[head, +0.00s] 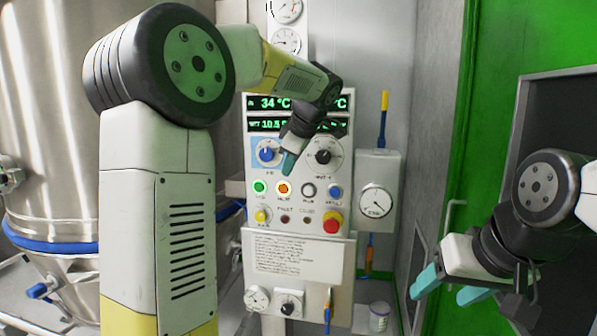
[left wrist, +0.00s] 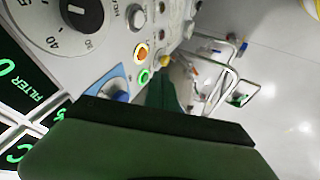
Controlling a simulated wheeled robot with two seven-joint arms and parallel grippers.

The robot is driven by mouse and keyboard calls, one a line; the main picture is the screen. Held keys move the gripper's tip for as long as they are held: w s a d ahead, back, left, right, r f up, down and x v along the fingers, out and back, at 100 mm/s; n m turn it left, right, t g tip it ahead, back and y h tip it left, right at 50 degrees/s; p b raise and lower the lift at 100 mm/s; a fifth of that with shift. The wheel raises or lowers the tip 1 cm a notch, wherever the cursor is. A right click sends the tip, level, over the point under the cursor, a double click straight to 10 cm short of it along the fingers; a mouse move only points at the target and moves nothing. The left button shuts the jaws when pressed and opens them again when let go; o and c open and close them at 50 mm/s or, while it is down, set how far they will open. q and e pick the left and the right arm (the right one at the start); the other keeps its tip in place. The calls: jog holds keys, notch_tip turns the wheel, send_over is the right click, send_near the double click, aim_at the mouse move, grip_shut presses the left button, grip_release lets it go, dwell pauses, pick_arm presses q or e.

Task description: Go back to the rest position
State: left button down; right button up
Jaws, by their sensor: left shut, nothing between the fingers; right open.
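My left gripper (head: 288,165) is shut and empty, its teal fingertips pointing down in front of the control panel (head: 246,208). In the head view the tips are just above the lit orange button (head: 283,188); whether they touch the panel I cannot tell. In the left wrist view the dark green fingers (left wrist: 160,105) fill the lower middle, with the orange button (left wrist: 141,53) and a lit green button (left wrist: 143,76) beyond them. My right gripper (head: 446,290) is open and empty at the lower right, away from the panel.
The panel carries a blue knob (head: 267,152), a black dial (head: 325,154), a red mushroom button (head: 332,222) and lit displays (head: 270,103). A steel vessel (head: 45,130) stands at left.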

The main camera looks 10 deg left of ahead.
dwell(0.3)
pick_arm(q)
jog(key=s+d+f+m+h, duration=0.1)
jog(key=s+m, duration=0.4)
jog(key=s, duration=0.5)
jog(key=s+f+m+h, duration=0.3)
jog(key=s+f+m, duration=0.3)
jog(key=s, duration=0.4)
jog(key=s+d+f+m+h, duration=0.1)
jog(key=s+f+m, duration=0.3)
jog(key=s, duration=0.6)
jog(key=shift+d+f+m+h, duration=0.2)
jog(key=shift+d+m+h, duration=0.15)
jog(key=shift+m+h, duration=0.6)
